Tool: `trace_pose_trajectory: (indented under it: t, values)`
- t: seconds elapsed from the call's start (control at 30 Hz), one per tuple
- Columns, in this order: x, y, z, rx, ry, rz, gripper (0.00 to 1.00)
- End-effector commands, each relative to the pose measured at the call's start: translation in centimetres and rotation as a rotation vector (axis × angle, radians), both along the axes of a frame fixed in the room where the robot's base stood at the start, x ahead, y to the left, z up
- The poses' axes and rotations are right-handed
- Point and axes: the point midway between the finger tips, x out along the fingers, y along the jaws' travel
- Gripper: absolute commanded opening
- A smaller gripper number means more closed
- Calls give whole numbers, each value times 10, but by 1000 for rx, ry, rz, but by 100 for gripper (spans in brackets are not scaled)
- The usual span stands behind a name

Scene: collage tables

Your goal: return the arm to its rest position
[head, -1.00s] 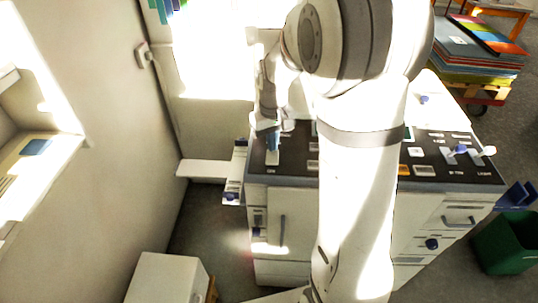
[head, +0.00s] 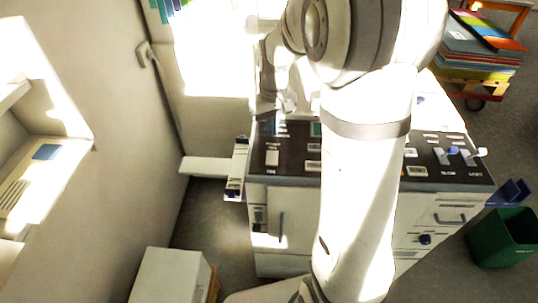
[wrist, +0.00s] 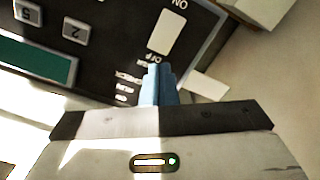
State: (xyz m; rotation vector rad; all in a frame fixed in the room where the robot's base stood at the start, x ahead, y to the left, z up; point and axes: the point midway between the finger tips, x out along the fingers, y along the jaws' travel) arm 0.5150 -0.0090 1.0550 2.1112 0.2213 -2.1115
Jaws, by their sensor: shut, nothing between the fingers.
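My gripper (wrist: 158,78) shows in the wrist view with its blue fingers together and nothing between them. Behind the fingers lies a black control panel (wrist: 115,50) with a white rocker switch (wrist: 167,33) marked ON and OFF. The fingertips look apart from that switch. In the head view my gripper (head: 268,125) is small and partly blurred by glare, over the back left part of the panel (head: 290,158). My large white arm hides the middle of the panel.
The panel tops a white cabinet (head: 270,215) with drawers. A white box (head: 168,277) stands at lower left, near the left wall. A green bin (head: 503,238) is at right, and a stack of coloured boards (head: 480,50) on a cart at upper right.

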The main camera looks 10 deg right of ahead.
Motion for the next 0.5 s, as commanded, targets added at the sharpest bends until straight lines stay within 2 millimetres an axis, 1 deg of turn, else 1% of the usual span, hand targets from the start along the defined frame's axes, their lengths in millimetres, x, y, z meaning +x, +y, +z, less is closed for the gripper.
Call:
trace_pose_trajectory:
  t: [0.27, 0.33, 0.43, 0.5]
  values:
    - [0, 0, 0, 0, 0, 0, 0]
    - [-2, 0, 2, 0, -4, -2, 0]
    - [-14, 1, 14, 0, -23, -14, 0]
    - [-29, 2, 27, -1, -45, -28, 0]
